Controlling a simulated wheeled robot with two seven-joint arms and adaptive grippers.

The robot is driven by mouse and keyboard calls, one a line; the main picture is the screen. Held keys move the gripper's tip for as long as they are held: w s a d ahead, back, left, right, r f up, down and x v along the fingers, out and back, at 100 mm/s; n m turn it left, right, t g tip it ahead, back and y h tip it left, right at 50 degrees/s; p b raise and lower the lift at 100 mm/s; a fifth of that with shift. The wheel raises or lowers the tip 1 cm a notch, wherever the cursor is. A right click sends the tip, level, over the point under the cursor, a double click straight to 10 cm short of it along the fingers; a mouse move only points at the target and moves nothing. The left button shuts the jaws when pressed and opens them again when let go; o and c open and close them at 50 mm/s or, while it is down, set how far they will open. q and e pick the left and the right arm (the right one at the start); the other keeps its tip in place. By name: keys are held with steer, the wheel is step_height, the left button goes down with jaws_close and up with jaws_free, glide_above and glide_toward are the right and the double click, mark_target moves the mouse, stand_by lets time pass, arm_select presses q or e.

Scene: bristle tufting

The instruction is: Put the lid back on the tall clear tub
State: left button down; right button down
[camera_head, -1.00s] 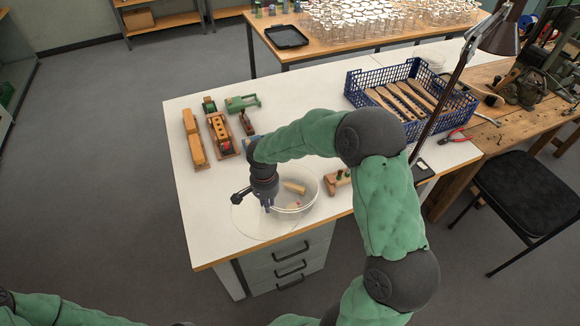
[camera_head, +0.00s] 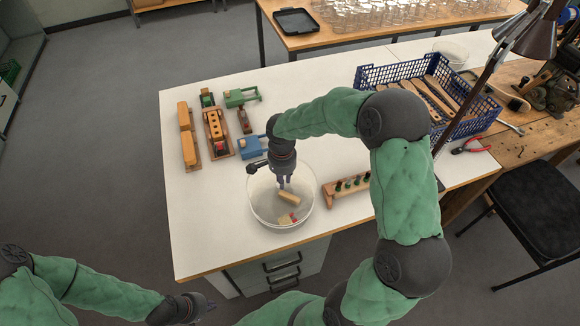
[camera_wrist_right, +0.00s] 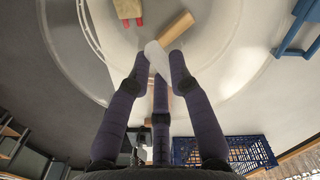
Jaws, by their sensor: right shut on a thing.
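The tall clear tub (camera_head: 250,208) stands near the table's front edge, with a wooden block (camera_head: 289,198) and a piece with red ends (camera_head: 287,218) inside. My right gripper (camera_head: 284,186) is over the tub, pointing down. In the right wrist view its fingers (camera_wrist_right: 159,62) are shut on a pale, translucent grip of the clear lid, with the block and red-ended piece below. The lid's thin disc is hard to make out; I cannot tell whether it touches the tub's rim. My left gripper (camera_head: 203,306) is low at the bottom left, away from the table; its jaws are unclear.
Wooden and painted toys (camera_head: 216,130) stand left and behind the tub, with a blue one (camera_head: 252,146) close behind it. A rack with green pegs (camera_head: 346,188) is right of it. A blue crate (camera_head: 392,72) and a lamp stand further right. The table's left front is clear.

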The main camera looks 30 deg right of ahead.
steer(key=shift+s+a+f, duration=0.2)
steer(key=shift+a, duration=0.15)
steer(key=shift+w+d+f+b, duration=0.1)
steer(key=shift+d+f+b, duration=0.1)
steer(key=shift+f+b, duration=0.7)
steer(key=shift+a+f, duration=0.1)
steer(key=shift+f, duration=0.65)
steer(key=shift+f+b, duration=1.2)
steer(key=shift+b, duration=0.05)
steer(key=shift+f+b, duration=0.15)
steer(key=shift+b, duration=0.6)
stand_by(0.3)
stand_by(0.4)
steer(key=c, duration=1)
jaws_free()
steer(key=shift+c, duration=0.2)
